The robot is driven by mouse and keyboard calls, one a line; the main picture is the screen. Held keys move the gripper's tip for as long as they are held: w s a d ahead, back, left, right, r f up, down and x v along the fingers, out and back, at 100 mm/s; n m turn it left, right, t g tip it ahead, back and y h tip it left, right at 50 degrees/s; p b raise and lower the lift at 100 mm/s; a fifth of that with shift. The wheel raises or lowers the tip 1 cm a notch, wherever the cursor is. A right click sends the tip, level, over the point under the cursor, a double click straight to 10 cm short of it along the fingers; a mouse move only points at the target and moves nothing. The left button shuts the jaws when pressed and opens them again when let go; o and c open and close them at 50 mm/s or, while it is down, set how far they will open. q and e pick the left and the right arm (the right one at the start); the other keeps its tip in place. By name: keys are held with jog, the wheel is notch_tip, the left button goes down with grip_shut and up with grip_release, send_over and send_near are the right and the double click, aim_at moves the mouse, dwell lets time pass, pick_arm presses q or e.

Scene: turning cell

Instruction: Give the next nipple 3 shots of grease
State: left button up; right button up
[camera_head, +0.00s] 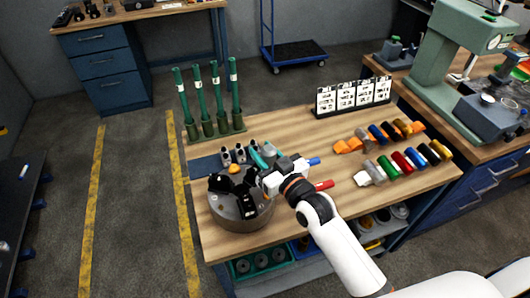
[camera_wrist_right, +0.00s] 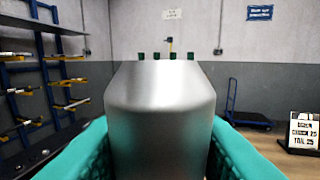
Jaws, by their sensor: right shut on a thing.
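My right gripper (camera_head: 263,157) is at the back right edge of the round grey chuck (camera_head: 226,220) on the bench. Its teal fingers are shut on a smooth silver-grey body (camera_wrist_right: 162,110), which fills the middle of the right wrist view. The rest of this held thing is mostly hidden, so I cannot tell whether it touches a nipple. The chuck has black jaws (camera_head: 247,205) and a small orange part (camera_head: 234,169) near its back edge. No nipple can be made out clearly. My left gripper is not in view.
Several green rods (camera_head: 216,97) stand in a rack behind the chuck. Small grey-and-black items (camera_head: 226,156) stand on a blue mat (camera_head: 205,167). Coloured cylinders (camera_head: 400,162) and cards (camera_head: 346,97) are on the right. A red piece (camera_head: 324,185) lies beside my arm. The bench front is clear.

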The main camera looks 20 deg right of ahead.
jog(key=shift+f+b, duration=0.35)
jog(key=shift+f, duration=0.45)
dwell(0.4)
jog(key=shift+r, duration=0.2)
jog(key=shift+r+p, duration=0.75)
jog(key=shift+p, duration=0.2)
jog(key=shift+r, duration=0.15)
notch_tip(320, 180, up, 6)
jog(key=p, duration=0.6)
dwell(0.8)
